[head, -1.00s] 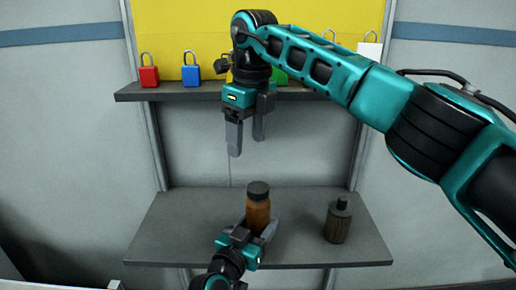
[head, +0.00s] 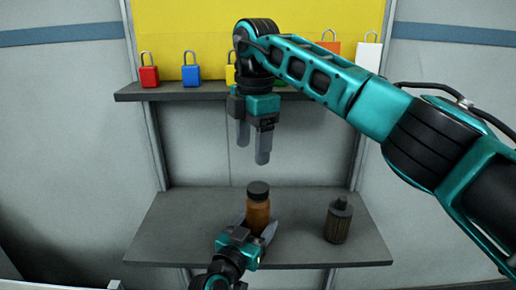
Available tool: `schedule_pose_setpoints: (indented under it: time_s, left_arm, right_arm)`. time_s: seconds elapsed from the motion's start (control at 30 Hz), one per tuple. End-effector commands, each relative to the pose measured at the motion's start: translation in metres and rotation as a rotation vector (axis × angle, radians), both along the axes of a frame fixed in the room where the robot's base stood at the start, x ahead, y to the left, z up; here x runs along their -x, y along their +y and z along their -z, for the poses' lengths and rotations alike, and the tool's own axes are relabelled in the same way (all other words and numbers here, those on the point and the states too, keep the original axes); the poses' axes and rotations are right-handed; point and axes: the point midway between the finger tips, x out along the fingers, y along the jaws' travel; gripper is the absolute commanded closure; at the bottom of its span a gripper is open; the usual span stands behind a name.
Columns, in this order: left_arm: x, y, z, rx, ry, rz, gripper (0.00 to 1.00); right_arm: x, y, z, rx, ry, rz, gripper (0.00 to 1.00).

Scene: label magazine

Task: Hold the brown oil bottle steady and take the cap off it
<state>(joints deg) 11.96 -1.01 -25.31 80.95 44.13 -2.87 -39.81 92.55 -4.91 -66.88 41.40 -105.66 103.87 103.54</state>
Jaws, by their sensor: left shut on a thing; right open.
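The brown oil bottle (head: 258,212) stands upright on the lower shelf, with its dark cap (head: 258,188) on top. My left gripper (head: 258,234) is shut on the bottle's lower part, its fingers on either side. My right gripper (head: 253,150) is open and empty, pointing down above the cap with a clear gap between fingertips and cap.
A dark bottle with a narrow top (head: 338,220) stands on the lower shelf (head: 180,235) to the right. The upper shelf (head: 180,92) holds several padlocks, including a red one (head: 149,76) and a blue one (head: 191,74). The left of the lower shelf is clear.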

Motion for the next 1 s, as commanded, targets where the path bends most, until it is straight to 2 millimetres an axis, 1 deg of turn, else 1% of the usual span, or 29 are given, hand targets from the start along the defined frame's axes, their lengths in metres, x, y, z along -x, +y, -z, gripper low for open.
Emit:
schedule_pose_setpoints:
  time_s: [0.03, 0.1, 0.2, 0.3, 0.4, 0.47, 0.57, 0.8, 1.0]
  left_arm:
    - [0.000, 0.000, 0.001, 0.000, 0.001, 0.000, 1.00]
    - [0.000, 0.000, 0.001, 0.000, 0.001, 0.000, 1.00]
    - [0.000, 0.000, 0.001, 0.000, 0.001, 0.000, 1.00]
    - [0.000, 0.000, 0.001, 0.000, 0.001, 0.000, 1.00]
    - [0.000, 0.000, 0.001, 0.000, 0.001, 0.000, 1.00]
    - [0.000, 0.000, 0.001, 0.000, 0.001, 0.000, 1.00]
    - [0.000, 0.000, 0.001, 0.000, 0.001, 0.000, 1.00]
    - [0.000, 0.000, 0.001, 0.000, 0.001, 0.000, 1.00]
    - [0.000, 0.000, 0.001, 0.000, 0.001, 0.000, 1.00]
  right_arm:
    - [0.000, -0.002, 0.003, 0.004, 0.009, 0.087, 0.31]
    - [0.001, -0.004, 0.006, 0.009, 0.020, 0.207, 0.31]
    - [0.002, -0.007, 0.010, 0.018, 0.032, 0.350, 0.31]
    - [0.002, -0.009, 0.012, 0.024, 0.040, 0.453, 0.31]
    - [0.002, -0.010, 0.014, 0.028, 0.043, 0.515, 0.31]
    - [0.002, -0.011, 0.016, 0.030, 0.044, 0.533, 0.31]
    - [0.003, -0.011, 0.025, 0.031, 0.047, 0.544, 0.31]
    - [0.003, -0.011, 0.062, 0.031, 0.049, 0.542, 0.31]
    - [0.003, -0.011, 0.086, 0.031, 0.046, 0.542, 0.31]
